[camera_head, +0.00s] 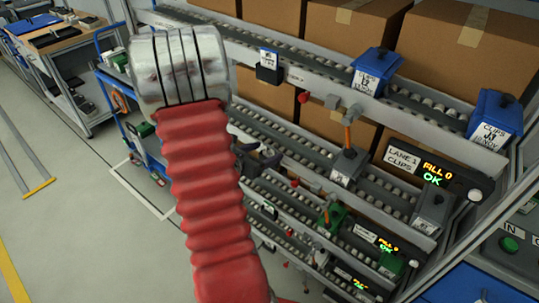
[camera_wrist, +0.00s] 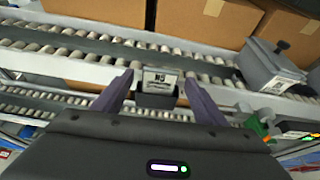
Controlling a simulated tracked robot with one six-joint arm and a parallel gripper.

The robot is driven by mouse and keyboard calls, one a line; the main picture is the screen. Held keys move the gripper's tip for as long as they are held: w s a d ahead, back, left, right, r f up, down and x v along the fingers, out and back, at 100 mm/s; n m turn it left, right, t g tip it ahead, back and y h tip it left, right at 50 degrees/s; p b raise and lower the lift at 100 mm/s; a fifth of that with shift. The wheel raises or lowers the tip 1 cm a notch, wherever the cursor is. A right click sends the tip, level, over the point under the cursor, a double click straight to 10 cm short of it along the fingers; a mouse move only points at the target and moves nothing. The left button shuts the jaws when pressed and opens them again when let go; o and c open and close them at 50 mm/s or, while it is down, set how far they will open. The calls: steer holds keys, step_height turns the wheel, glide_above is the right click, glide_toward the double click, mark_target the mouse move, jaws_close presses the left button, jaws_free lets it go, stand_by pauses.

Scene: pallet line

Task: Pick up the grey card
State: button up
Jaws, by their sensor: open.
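A grey card (camera_wrist: 160,79) with dark print stands in a small dark holder (camera_wrist: 155,101) on the front rail of a roller lane in the wrist view. My gripper (camera_wrist: 158,75) is open, with one finger on the left and one on the right of the card. I see gaps between the fingers and the card; whether the tips reach its depth I cannot tell. In the head view my gripper (camera_head: 262,152) is in front of the second lane, partly behind my red arm. I cannot make out the grey card there.
A grey bin (camera_wrist: 270,66) sits on the lane to the right of the card. Cardboard boxes (camera_wrist: 198,20) stand behind. Blue bins (camera_head: 375,70) stand above. The floor (camera_head: 70,200) at left is mostly clear.

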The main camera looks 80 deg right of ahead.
steer(key=shift+c, duration=0.2)
steer(key=c, duration=1.1)
